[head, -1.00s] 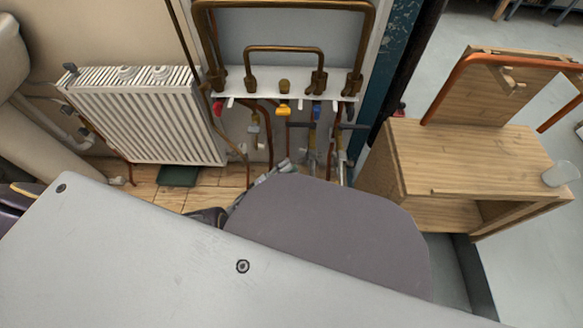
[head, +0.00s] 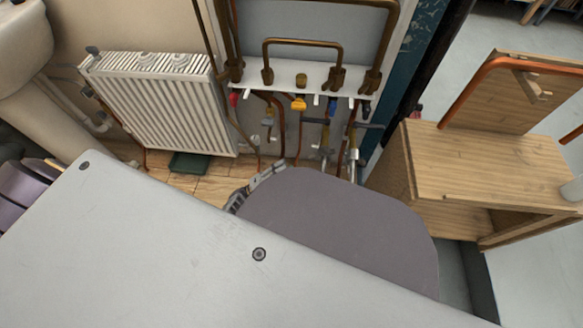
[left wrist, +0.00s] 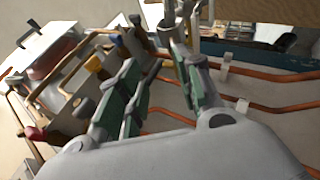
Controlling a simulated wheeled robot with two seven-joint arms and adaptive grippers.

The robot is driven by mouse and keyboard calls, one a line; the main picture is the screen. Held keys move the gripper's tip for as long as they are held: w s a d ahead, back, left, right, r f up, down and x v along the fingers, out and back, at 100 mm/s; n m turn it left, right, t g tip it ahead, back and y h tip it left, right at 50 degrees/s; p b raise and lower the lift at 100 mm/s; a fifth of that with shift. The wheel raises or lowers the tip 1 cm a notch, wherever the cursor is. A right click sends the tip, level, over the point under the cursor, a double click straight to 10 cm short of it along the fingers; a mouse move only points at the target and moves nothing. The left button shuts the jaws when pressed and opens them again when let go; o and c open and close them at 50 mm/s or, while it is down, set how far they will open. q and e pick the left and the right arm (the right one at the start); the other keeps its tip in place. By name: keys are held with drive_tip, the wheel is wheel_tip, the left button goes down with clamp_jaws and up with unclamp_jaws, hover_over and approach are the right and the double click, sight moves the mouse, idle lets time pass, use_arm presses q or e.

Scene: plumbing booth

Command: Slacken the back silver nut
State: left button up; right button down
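Silver fittings (head: 353,156) sit low on the pipes under the white manifold plate (head: 285,82) in the head view. I cannot tell which one is the back silver nut. My left gripper (head: 268,178) shows only as a grey finger edge in front of the pipes; my grey arm cover hides the rest. In the left wrist view my left gripper (left wrist: 155,62) has its two green-padded fingers spread apart, with copper pipe visible behind and between them. A silver fitting (left wrist: 170,30) stands near the right fingertip; contact is unclear. My right gripper is not in view.
A white radiator (head: 160,105) stands on the left. A wooden bench (head: 475,160) stands on the right, with a copper pipe (head: 470,90) on its upright board. Blue (head: 331,106) and yellow (head: 298,102) handles hang under the manifold. Copper pipes (left wrist: 260,72) cross the left wrist view.

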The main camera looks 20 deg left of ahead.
use_arm(q)
drive_tip(key=s+a, duration=0.4)
drive_tip(key=shift+s+a, duration=0.2)
drive_tip(key=shift+a, duration=0.15)
idle(0.5)
